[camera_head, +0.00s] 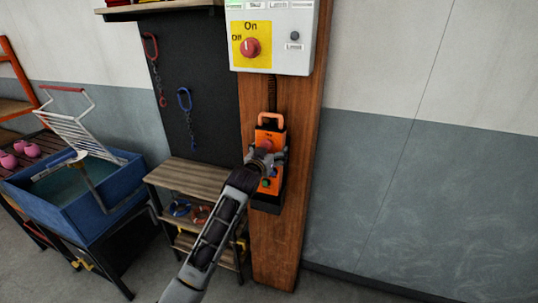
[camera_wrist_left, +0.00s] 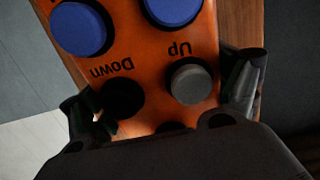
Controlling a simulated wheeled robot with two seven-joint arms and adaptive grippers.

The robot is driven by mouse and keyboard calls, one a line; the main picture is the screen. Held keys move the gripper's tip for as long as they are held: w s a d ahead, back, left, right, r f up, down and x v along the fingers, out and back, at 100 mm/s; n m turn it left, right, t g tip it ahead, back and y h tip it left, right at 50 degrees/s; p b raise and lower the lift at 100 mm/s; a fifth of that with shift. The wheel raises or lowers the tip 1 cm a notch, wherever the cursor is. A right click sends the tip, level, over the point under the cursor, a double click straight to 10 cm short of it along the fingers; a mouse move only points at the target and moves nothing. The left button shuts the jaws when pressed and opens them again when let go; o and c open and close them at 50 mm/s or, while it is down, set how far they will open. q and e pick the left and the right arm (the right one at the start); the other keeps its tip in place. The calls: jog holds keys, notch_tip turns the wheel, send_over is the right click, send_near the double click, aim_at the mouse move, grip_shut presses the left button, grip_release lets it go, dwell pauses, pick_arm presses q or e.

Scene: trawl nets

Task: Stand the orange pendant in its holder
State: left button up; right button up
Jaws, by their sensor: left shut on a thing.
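The orange pendant (camera_head: 270,132) is upright in front of the wooden post, with its loop handle at the top. In the left wrist view the pendant (camera_wrist_left: 150,55) shows blue, grey and black buttons and the words Up and Down, upside down. My left gripper (camera_head: 266,158) is shut on the pendant's middle, one finger on each side. The black holder (camera_head: 267,204) is on the post at the pendant's lower end. I cannot tell whether the pendant is seated in it, as the gripper and pendant hide part. My right gripper is not in view.
A grey control box (camera_head: 271,55) with a red knob is above the pendant on the wooden post (camera_head: 272,250). A wooden shelf unit (camera_head: 192,178) stands just left, and a blue tub (camera_head: 75,207) farther left. The wall at right is clear.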

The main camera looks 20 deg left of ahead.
pick_arm(q)
jog(key=shift+f+b, duration=1)
jog(key=shift+f, duration=1.3)
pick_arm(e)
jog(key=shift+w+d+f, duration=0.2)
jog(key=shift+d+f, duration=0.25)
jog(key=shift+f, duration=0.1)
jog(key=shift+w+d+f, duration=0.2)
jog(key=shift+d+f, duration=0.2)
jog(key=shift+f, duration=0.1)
pick_arm(q)
jog(key=o, duration=1.3)
jog(key=shift+o, duration=0.2)
jog(key=shift+s+f, duration=0.1)
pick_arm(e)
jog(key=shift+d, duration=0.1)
